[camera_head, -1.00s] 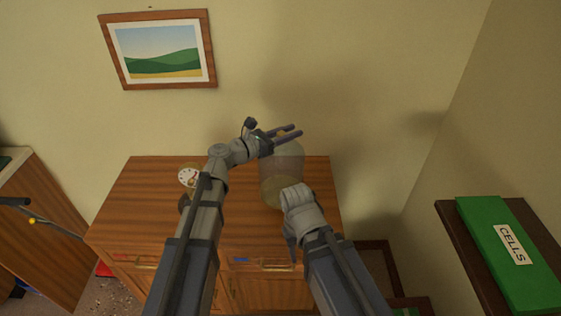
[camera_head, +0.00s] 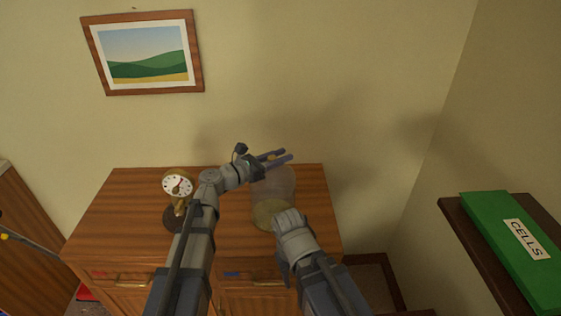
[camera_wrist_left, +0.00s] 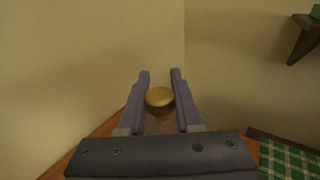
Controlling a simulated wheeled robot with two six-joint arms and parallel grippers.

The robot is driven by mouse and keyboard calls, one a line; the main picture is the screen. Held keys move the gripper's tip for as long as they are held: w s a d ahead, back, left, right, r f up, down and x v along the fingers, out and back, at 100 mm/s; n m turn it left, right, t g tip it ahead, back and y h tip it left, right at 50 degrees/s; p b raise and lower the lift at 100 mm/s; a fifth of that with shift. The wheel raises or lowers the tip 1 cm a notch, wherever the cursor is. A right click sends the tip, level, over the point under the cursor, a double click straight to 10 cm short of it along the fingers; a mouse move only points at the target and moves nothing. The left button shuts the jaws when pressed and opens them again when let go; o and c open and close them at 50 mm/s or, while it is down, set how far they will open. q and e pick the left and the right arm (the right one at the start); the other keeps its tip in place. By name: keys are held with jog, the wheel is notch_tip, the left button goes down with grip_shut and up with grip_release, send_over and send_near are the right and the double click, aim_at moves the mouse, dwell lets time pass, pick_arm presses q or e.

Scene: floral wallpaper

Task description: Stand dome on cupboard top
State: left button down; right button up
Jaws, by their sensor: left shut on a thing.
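The dome (camera_head: 273,190) is clear and glassy, with a brass knob (camera_wrist_left: 159,98) on top. My left gripper (camera_head: 288,156) is shut on the knob, which shows between its two fingers in the left wrist view. The dome hangs upright below it, over the right part of the wooden cupboard top (camera_head: 318,205). I cannot tell whether its rim touches the wood. My right arm comes up in front of the dome's lower right side and hides part of it. The fingers of my right gripper do not show.
A brass dial instrument (camera_head: 177,186) stands on the cupboard top at the left, close to my left arm. A wall shelf with a green box marked CELLS (camera_head: 515,245) is at the right. A framed picture (camera_head: 143,52) hangs behind.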

pick_arm(q)
jog(key=shift+f, duration=0.1)
jog(key=c, duration=0.6)
grip_release()
jog(key=shift+s+a+r, duration=0.15)
jog(key=shift+r, duration=0.1)
jog(key=v, duration=1.1)
jog(key=shift+s+a+p, duration=0.2)
jog(key=shift+a+p, duration=0.05)
jog(key=shift+p, duration=0.05)
